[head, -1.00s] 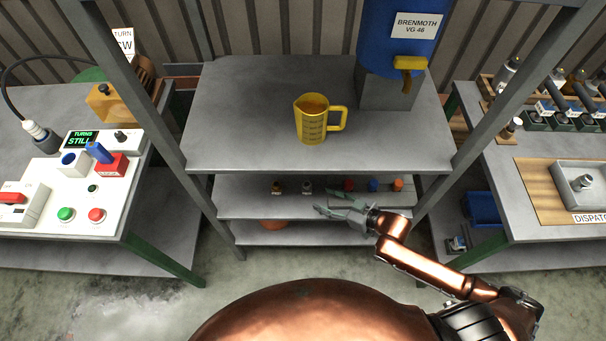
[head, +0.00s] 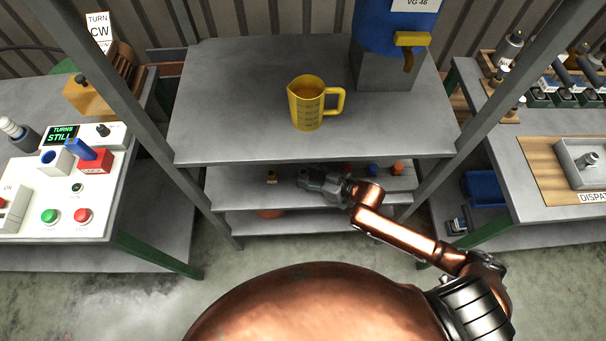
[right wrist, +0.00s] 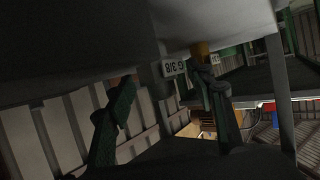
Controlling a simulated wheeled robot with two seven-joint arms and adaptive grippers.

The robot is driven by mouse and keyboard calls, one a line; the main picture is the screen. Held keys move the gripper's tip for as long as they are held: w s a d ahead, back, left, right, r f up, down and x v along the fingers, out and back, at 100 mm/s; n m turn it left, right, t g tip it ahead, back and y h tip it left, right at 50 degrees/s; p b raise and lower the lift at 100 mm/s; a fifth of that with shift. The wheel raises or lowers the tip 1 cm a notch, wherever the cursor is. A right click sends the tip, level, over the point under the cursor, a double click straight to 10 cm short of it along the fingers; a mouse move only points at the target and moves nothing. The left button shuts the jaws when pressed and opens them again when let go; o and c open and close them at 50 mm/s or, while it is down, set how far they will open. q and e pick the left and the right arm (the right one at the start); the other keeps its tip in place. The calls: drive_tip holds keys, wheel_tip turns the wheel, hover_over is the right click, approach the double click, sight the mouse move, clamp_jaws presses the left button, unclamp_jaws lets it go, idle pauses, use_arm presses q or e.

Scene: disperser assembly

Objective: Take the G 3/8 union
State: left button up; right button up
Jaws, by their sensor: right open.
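My right gripper (head: 306,179) is open on the lower shelf and covers that spot in the head view. In the right wrist view its two fingers (right wrist: 168,76) stand apart on either side of the label; contact cannot be told. My left gripper is not in view.
A brass fitting (head: 271,177) stands left of my gripper. A blue part (head: 372,169) and an orange part (head: 397,168) stand to the right. The table top (head: 230,110) hangs close above, carrying a yellow jug (head: 307,108). Shelf posts (head: 470,130) flank the space.

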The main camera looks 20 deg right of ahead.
drive_tip(key=shift+c, duration=0.5)
clamp_jaws()
drive_tip(key=shift+r, duration=0.2)
